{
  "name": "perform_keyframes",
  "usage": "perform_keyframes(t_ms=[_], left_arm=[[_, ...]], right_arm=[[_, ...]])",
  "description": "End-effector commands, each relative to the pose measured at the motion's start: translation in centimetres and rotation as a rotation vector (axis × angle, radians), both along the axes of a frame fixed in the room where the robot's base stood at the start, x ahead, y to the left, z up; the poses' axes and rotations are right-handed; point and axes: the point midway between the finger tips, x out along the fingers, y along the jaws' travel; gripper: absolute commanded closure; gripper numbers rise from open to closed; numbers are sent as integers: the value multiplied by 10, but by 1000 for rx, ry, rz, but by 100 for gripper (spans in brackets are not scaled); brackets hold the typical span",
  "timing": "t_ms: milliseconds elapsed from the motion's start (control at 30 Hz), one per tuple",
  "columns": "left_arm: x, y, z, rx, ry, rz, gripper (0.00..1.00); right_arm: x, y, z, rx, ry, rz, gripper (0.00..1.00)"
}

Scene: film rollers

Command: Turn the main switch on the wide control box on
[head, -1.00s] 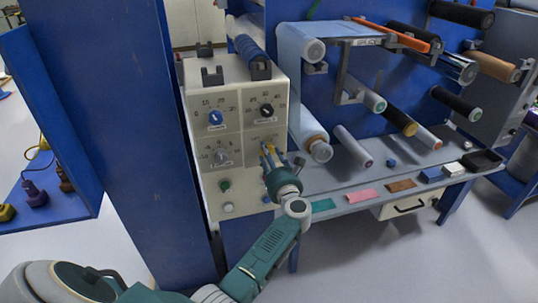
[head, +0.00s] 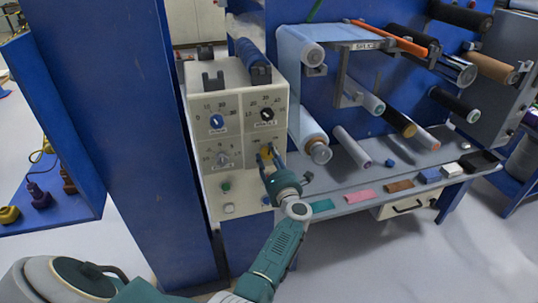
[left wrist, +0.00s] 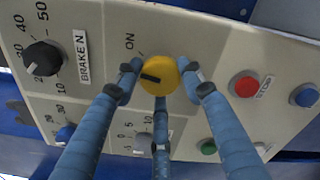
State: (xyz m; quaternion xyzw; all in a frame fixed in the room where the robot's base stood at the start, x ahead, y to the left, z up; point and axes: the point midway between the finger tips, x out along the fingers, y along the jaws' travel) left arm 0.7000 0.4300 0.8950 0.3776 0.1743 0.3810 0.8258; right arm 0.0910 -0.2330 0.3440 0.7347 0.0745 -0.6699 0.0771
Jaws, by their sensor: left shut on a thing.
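The wide control box (head: 240,110) is cream with several dials and buttons, standing left of centre in the head view. Its main switch is a yellow round knob (left wrist: 172,68) with a black mark that points left; the printed "ON" and a short tick sit at its upper left. In the head view the knob (head: 265,153) is partly hidden by my fingers. My left gripper (left wrist: 162,80) is shut on the knob, with blue fingers at its left and right sides and a third below. My right gripper is not in view.
Close to the knob are a red stop button (left wrist: 243,84), a blue button (left wrist: 304,96), a green button (left wrist: 208,146) and a black brake dial (left wrist: 43,58). A blue post (head: 160,150) stands left of the box. Film rollers (head: 355,147) and a bench are on the right.

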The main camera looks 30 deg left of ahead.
Motion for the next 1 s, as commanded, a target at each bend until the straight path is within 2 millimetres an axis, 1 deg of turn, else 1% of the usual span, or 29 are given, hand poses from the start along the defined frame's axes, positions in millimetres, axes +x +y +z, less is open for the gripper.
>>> perform_keyframes(t_ms=[100, 433, 700, 1000], left_arm=[[0, -1, 1, 65, 81, -1, 87], [0, -1, -1, 213, 255, -3, 87], [0, -1, -1, 273, 322, -3, 87], [0, -1, -2, 287, 339, -3, 87]], right_arm=[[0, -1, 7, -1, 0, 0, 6], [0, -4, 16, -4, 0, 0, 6], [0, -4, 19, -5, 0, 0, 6], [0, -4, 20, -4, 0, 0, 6]])
